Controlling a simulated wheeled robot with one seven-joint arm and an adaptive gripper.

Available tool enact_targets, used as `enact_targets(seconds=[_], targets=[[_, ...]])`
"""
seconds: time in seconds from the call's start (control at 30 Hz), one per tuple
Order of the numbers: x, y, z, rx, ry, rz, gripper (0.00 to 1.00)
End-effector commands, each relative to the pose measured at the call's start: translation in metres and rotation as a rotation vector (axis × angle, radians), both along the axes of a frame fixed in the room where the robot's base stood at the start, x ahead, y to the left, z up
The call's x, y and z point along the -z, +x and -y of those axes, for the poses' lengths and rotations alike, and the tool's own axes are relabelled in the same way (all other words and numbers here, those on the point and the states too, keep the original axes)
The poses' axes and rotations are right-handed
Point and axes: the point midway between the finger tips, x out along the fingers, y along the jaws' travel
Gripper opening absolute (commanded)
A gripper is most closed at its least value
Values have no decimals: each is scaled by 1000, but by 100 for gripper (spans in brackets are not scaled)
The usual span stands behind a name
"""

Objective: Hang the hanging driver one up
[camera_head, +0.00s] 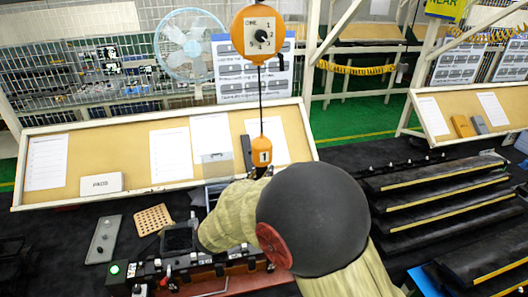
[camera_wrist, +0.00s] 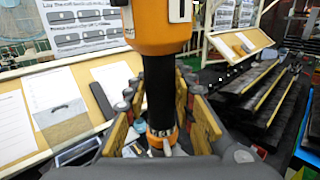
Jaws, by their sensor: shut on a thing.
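The hanging driver (camera_wrist: 159,90) is upright in the wrist view, with an orange top bearing a white label, a black body and an orange collar low down. My gripper (camera_wrist: 160,105) is shut on its black body, with a tan-padded finger on each side. In the head view only the driver's orange top, marked 1, (camera_head: 261,151) shows clearly above my arm; my arm hides the rest. A dark cable runs from it up to an orange balancer (camera_head: 258,33) with a numbered dial, also marked ONE.
A tan sloped board (camera_head: 108,150) with white sheets stands behind the driver. Black stepped racks (camera_head: 440,205) stand to the right. A perforated tan block (camera_head: 153,219) and a grey plate (camera_head: 104,239) lie on the dark bench at left.

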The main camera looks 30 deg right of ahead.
Motion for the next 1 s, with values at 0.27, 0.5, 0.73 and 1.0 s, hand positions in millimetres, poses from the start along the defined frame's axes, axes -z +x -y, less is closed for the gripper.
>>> enact_targets(seconds=[0.27,0.5,0.73,1.0], targets=[[1,25,23,3,0,1,0],[-14,31,27,0,1,4,0],[-21,31,26,0,0,2,0],[-21,31,26,0,0,1,0]])
